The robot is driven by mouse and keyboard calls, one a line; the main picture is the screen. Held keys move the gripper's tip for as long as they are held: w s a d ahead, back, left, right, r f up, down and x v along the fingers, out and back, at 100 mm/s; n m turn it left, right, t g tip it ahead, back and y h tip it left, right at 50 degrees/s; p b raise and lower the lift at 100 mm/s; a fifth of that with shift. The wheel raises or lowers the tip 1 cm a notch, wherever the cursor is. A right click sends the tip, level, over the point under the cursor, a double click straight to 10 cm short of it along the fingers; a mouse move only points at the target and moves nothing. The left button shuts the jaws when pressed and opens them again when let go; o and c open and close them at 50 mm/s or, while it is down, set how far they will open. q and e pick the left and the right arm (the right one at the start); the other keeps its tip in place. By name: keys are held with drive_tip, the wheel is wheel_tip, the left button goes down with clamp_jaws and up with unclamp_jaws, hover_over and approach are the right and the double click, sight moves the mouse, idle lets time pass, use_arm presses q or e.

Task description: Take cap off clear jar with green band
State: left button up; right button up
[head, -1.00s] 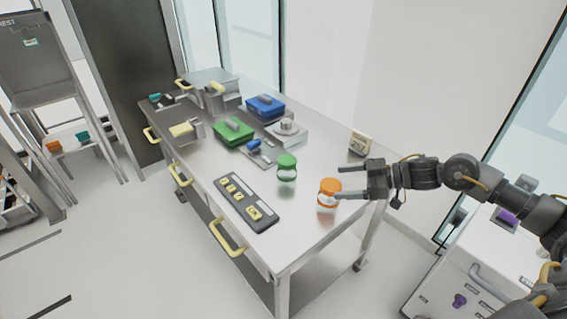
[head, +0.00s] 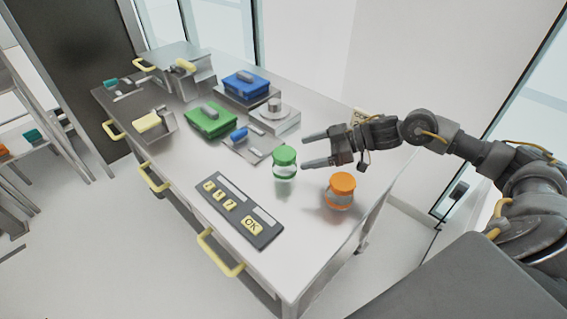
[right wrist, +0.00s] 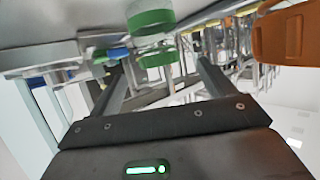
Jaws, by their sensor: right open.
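The clear jar with green (head: 285,173) stands upright on the steel table, with its green cap (head: 284,154) on top. In the right wrist view two green parts show near the top centre, with a clear part between them (right wrist: 153,38); I cannot tell which is cap and which is band or reflection. My right gripper (head: 309,150) is open and empty just right of the jar, its fingers pointing at it around cap height. The jar lies ahead of the open fingers (right wrist: 160,72) in the wrist view. Contact is not visible. My left gripper is out of view.
A jar with an orange cap (head: 341,182) stands close to the right and front of the green one. A keypad panel (head: 240,210) lies at the table's front. Green box (head: 210,119), blue box (head: 246,85) and a scale-like block (head: 276,115) stand behind.

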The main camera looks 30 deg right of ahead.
sight(293, 155)
drive_tip(key=x, duration=0.2)
drive_tip(key=shift+w+a+f, duration=0.2)
drive_tip(key=shift+w+a, duration=0.05)
drive_tip(key=shift+w, duration=0.05)
drive_tip(key=shift+a, duration=0.15)
drive_tip(key=p+x, duration=0.2)
drive_tip(key=x, duration=0.3)
drive_tip(key=shift+w, duration=0.1)
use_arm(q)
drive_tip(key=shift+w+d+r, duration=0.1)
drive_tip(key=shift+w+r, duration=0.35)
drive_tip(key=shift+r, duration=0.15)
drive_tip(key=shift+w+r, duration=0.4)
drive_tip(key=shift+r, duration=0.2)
use_arm(e)
drive_tip(key=shift+f, duration=0.1)
drive_tip(key=shift+c, duration=0.4)
drive_tip(key=c, duration=1.1)
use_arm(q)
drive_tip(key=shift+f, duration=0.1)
